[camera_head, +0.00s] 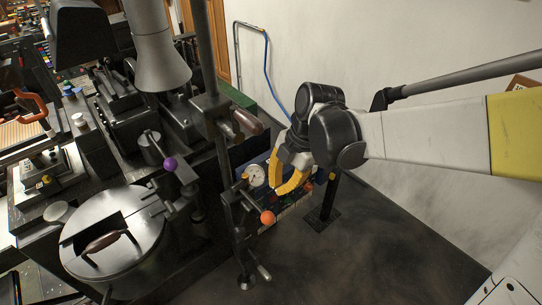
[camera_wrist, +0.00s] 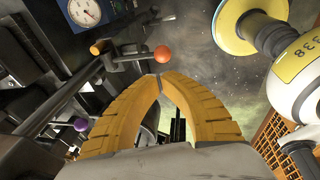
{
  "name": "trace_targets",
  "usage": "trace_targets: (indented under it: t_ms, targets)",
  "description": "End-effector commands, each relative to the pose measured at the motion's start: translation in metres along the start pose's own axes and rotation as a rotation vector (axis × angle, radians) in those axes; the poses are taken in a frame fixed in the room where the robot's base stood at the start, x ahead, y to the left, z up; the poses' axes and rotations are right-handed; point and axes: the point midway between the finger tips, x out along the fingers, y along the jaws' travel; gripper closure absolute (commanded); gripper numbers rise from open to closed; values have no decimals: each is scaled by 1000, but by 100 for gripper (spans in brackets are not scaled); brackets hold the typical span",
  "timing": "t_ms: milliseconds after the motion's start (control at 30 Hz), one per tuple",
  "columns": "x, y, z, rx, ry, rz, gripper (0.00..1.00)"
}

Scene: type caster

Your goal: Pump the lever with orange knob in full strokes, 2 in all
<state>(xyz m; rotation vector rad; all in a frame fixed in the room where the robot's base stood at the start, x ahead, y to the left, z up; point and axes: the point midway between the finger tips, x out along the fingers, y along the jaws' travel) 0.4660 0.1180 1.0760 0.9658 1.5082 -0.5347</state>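The orange knob (camera_head: 267,217) is a ball on the end of a short dark lever (camera_head: 249,200) on the machine's right side. The knob also shows in the wrist view (camera_wrist: 163,53), just beyond my fingertips, with its lever (camera_wrist: 128,59) running left. My gripper (camera_head: 275,187) has two curved yellow fingers and is above and slightly right of the knob in the head view. In the wrist view the fingertips (camera_wrist: 159,78) come together with nothing between them. They appear apart from the knob.
A purple knob (camera_head: 170,164) is on another lever to the left. A round gauge (camera_head: 255,175) is behind the orange-knob lever. A lidded round pot (camera_head: 113,230) stands at lower left. A dark post (camera_head: 330,197) stands right of my gripper. The floor (camera_head: 390,240) at right is clear.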

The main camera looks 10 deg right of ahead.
Motion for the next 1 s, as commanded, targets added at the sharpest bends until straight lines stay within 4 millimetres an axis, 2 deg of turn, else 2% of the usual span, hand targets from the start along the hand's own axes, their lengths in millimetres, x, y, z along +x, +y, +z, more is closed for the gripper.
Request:
trace_targets:
  t_ms: [33, 300, 500, 700, 1000]
  targets:
    - [14, 0, 1, -1, 0, 0, 100]
    - [73, 0, 1, -1, -1, 0, 100]
    - [103, 0, 1, -2, -1, 1, 100]
    - [115, 0, 0, 0, -1, 1, 100]
    - [115, 0, 0, 0, -1, 1, 100]
